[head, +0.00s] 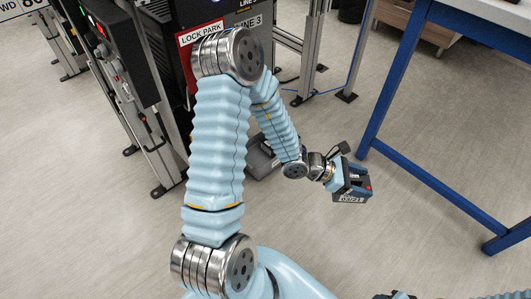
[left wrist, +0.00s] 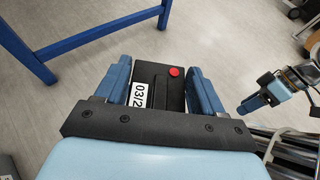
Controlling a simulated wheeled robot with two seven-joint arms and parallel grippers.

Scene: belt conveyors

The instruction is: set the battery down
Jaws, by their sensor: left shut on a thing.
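The battery (head: 352,196) is a black box with a white label and a red cap. In the left wrist view the battery (left wrist: 152,75) sits between the two blue fingers of my left gripper (left wrist: 160,88), which is shut on it. In the head view my left gripper (head: 349,178) holds it out in front, over the grey floor, with no support seen touching it. My right gripper (left wrist: 256,103) shows at the right of the left wrist view, apart from the battery. Its finger gap is too small to read.
A blue-framed table (head: 410,165) stands to the right of the battery, its top at the upper right. A dark machine with a LOCK PARK sign (head: 200,34) and metal posts stand at the upper left. The floor between them is mostly clear.

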